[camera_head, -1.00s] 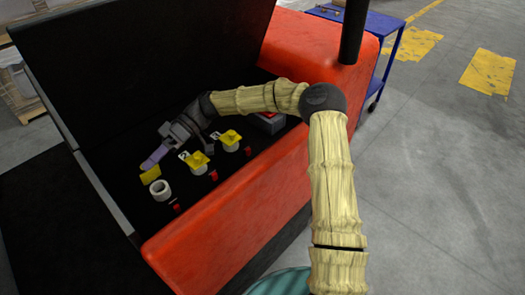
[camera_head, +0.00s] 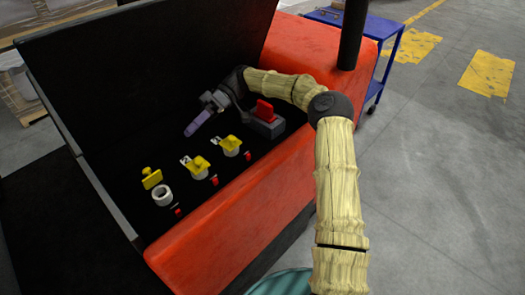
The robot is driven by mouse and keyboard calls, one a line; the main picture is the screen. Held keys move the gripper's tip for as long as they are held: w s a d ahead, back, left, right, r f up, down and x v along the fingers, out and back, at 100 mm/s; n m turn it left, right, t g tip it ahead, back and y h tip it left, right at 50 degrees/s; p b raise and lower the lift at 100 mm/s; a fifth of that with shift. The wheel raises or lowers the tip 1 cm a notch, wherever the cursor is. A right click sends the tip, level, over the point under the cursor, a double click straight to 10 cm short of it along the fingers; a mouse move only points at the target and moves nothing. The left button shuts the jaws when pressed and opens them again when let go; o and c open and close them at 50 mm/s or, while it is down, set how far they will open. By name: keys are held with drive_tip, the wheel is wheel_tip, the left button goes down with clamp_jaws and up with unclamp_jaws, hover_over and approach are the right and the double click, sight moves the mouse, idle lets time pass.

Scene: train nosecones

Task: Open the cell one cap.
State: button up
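Three white cell necks stand in a row in the black battery bay. The leftmost neck (camera_head: 162,195) is uncovered, and its yellow cap (camera_head: 151,178) stands tilted up behind it. No number can be read on it. The middle cell's yellow cap (camera_head: 199,165) and the right cell's yellow cap (camera_head: 230,142) sit over their necks, with small white number tags beside them. My gripper (camera_head: 190,130), with purple fingers, is above the bay behind the middle and right cells, apart from all caps. It looks empty; its finger gap cannot be made out.
A grey block with a red handle (camera_head: 264,111) stands right of the cells. Small red parts (camera_head: 214,182) lie in front of the necks. The raised black lid (camera_head: 140,75) stands behind, and the red body edge (camera_head: 230,205) runs in front. A blue cart (camera_head: 380,28) stands behind right.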

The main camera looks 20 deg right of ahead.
drive_tip(key=s+m+h+p, duration=0.1)
drive_tip(key=s+a+t+h+p, duration=0.1)
drive_tip(key=s+a+m+h+p, duration=0.1)
drive_tip(key=shift+s+f+m+t+h, duration=0.25)
drive_tip(key=shift+s+m+t+h, duration=0.05)
drive_tip(key=shift+s+t, duration=0.1)
drive_tip(key=shift+s+d+f+m+t+h+p, duration=0.15)
drive_tip(key=shift+s+d+m+t+h+p, duration=0.1)
drive_tip(key=shift+s+m+h+p, duration=0.2)
drive_tip(key=shift+s+d+f+m+t+h+p, duration=0.1)
drive_tip(key=shift+s+m+t+h+p, duration=0.2)
drive_tip(key=shift+s+p, duration=0.25)
drive_tip(key=shift+s+d+f+m+t+h+p, duration=0.15)
drive_tip(key=shift+s+d+m+t+h+p, duration=0.3)
drive_tip(key=shift+s+d+m+h+p, duration=0.35)
drive_tip(key=s+d+r+m+t+h+p, duration=0.1)
drive_tip(key=s+d+m+t+p, duration=0.1)
drive_tip(key=s+d, duration=0.1)
drive_tip(key=s+d+r+m+t+h+p, duration=0.2)
drive_tip(key=s+d, duration=0.2)
drive_tip(key=d, duration=0.1)
drive_tip(key=s+d+r+m+t+h+p, duration=0.2)
drive_tip(key=s+d+m, duration=0.1)
drive_tip(key=d, duration=0.2)
drive_tip(key=shift+s+r, duration=0.15)
drive_tip(key=shift+s, duration=0.15)
drive_tip(key=shift+s+d+m, duration=0.15)
drive_tip(key=shift+d+m, duration=0.1)
drive_tip(key=shift+d, duration=0.05)
